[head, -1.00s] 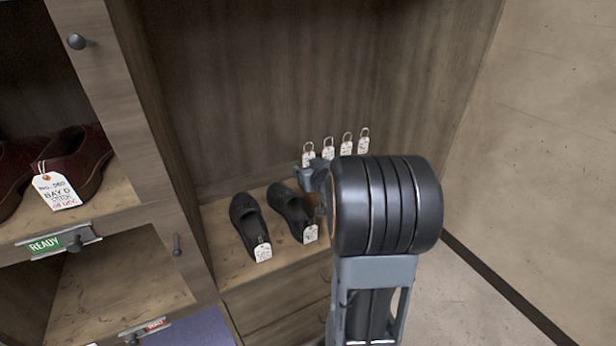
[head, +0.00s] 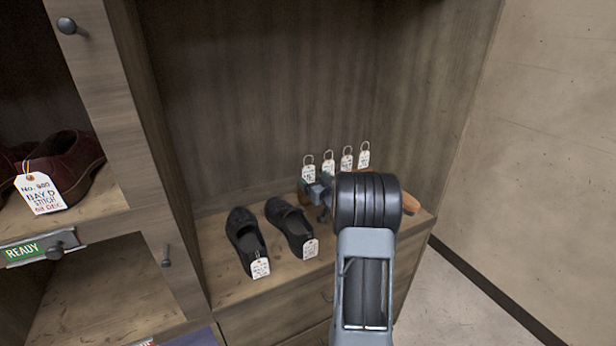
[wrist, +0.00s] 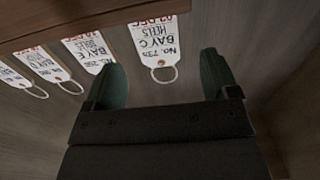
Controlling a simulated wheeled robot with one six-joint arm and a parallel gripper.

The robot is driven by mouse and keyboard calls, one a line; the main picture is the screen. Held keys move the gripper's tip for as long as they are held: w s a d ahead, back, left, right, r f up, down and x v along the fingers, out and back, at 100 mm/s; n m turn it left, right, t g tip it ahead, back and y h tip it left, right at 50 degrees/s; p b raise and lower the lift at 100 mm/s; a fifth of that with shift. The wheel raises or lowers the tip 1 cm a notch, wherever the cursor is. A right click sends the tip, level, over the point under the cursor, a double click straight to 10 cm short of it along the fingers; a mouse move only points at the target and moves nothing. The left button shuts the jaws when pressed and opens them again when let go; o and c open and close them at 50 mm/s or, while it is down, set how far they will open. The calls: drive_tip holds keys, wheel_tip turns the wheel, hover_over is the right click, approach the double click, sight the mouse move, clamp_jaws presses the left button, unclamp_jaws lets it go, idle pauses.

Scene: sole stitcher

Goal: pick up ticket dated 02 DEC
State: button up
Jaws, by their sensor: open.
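Several white tickets with wire rings stand in a row at the back of the low wooden shelf. My gripper is beside the leftmost ticket (head: 308,174) in the head view, partly hidden by my arm. In the wrist view, the picture is upside down and my gripper (wrist: 160,76) is open. The nearest ticket (wrist: 155,47) shows between its green fingers, reading "BAY C HEELS" with a red DEC date cut off at the top edge. I cannot tell whether it lies between the fingers in depth. The other tickets (wrist: 88,52) line up to the left, their dates hard to read.
Two black shoes with tags (head: 246,240) (head: 290,226) stand on the shelf left of my gripper. A dark red shoe (head: 66,162) with a "BAY D STITCH" ticket (head: 40,194) is in the left cubby. A brown object (head: 410,203) shows right of my arm.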

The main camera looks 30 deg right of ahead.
sight(309, 173)
drive_tip(key=shift+w+d+r, duration=0.1)
drive_tip(key=shift+w+d, duration=0.15)
drive_tip(key=shift+w, duration=1.1)
drive_tip(key=shift+w+d, duration=0.2)
drive_tip(key=shift+w, duration=1.15)
drive_tip(key=shift+c, duration=0.2)
drive_tip(key=c, duration=1)
drive_tip(key=shift+o, duration=0.2)
drive_tip(key=shift+r, duration=0.1)
